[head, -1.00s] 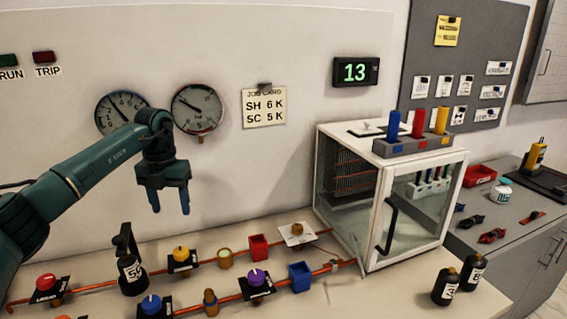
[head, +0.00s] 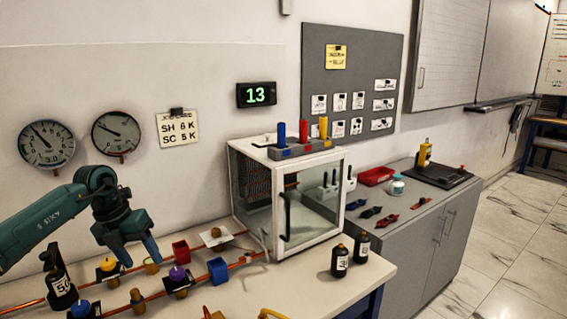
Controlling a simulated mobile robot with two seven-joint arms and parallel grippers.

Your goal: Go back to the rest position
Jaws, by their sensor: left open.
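My left gripper (head: 140,254) comes in from the left in the head view. It is open and empty, with its fingers pointing down above the bench (head: 330,290). It hangs over the copper pipe rig, close above the yellow-knob valve (head: 107,265) and a brass fitting (head: 151,266); I cannot tell whether it touches them. My right gripper is not in view.
A glass-doored cabinet (head: 290,200) stands at the bench's back, with red and blue blocks (head: 181,250) before it. Two black bottles (head: 340,260) stand near the bench's right edge. A grey side counter (head: 400,215) stands beyond; open floor lies right.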

